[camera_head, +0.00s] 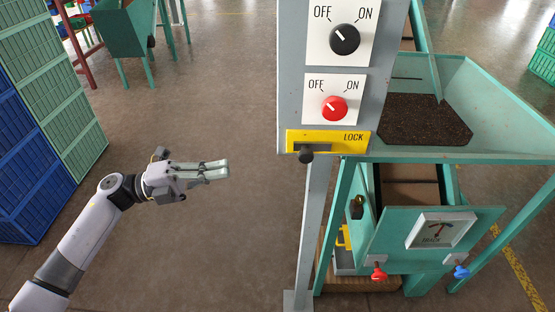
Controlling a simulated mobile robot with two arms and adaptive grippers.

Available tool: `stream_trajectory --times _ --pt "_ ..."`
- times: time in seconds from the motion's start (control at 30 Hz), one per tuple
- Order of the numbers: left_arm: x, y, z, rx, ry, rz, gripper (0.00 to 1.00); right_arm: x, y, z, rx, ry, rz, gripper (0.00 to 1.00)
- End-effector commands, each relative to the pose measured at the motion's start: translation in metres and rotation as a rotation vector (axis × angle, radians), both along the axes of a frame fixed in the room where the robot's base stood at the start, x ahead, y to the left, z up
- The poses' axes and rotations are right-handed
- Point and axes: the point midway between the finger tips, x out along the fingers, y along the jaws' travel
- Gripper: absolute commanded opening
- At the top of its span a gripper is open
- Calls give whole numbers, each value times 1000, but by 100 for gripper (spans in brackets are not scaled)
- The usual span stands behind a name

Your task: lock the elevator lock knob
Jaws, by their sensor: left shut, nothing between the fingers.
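The lock knob (306,155) is a small dark knob at the left end of a slot in the yellow lock plate (328,141). The word LOCK is printed at the plate's right end. The plate sits at the bottom of a grey control panel (291,70). Above it are a red OFF/ON dial (334,108) and a black OFF/ON dial (344,39), both with pointers toward the upper left. My left gripper (227,170) is shut and empty, left of the lock knob and apart from it. My right gripper is not in view.
Stacked blue crates (35,170) and green crates (52,85) stand at the left. A green hopper (480,115) with dark grains is right of the panel, above a gauge (440,231) and red and blue valve handles. The floor between crates and panel is clear.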

Motion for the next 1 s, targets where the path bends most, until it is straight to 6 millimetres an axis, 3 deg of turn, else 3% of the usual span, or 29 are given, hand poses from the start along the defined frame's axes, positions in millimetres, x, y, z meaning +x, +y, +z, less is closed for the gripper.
stream_trajectory --times 0.47,1.0 --pt "0 -9 4 3 -5 -7 0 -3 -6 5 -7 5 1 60" --pt "14 -111 24 0 -4 -6 0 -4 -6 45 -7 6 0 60"
